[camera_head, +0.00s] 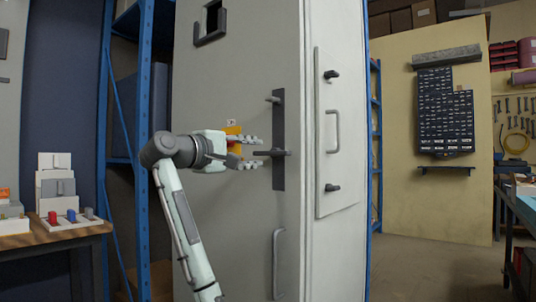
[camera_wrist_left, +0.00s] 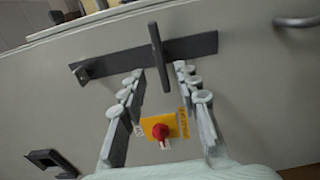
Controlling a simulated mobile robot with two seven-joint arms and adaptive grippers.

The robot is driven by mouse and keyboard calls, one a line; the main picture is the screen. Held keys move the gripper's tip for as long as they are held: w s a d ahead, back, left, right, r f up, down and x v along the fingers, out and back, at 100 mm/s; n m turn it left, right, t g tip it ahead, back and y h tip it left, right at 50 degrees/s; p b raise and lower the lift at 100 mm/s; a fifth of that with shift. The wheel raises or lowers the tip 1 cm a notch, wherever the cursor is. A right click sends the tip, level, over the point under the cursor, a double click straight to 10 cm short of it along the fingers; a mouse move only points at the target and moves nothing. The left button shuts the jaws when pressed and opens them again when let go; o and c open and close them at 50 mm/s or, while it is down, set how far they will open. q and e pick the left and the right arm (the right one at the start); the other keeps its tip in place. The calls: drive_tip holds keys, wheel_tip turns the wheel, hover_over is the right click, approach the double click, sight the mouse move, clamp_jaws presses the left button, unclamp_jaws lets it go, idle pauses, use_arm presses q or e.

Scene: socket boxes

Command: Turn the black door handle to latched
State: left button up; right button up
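The black door handle (camera_head: 272,152) is a dark lever on a tall dark plate (camera_head: 279,180) on the grey cabinet. It lies roughly horizontal, across the plate. In the left wrist view the lever (camera_wrist_left: 157,45) crosses the plate (camera_wrist_left: 195,46), with one end between my fingertips. My left gripper (camera_head: 257,153) is open, its fingers spread above and below the lever's near end. It also shows open in the left wrist view (camera_wrist_left: 159,72). I cannot tell whether any finger touches the lever. My right gripper is not in view.
A yellow and red switch (camera_wrist_left: 160,128) sits on the cabinet behind my left fingers. A stub (camera_head: 272,99) sticks out near the plate's top. A grey pull handle (camera_head: 278,262) is below. A workbench (camera_head: 50,235) with socket boxes stands at left; blue shelving (camera_head: 145,100) is beside the cabinet.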

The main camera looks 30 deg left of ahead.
sight(268, 153)
use_arm(q)
drive_tip(key=w, duration=0.5)
drive_tip(key=shift+d, duration=0.2)
clamp_jaws()
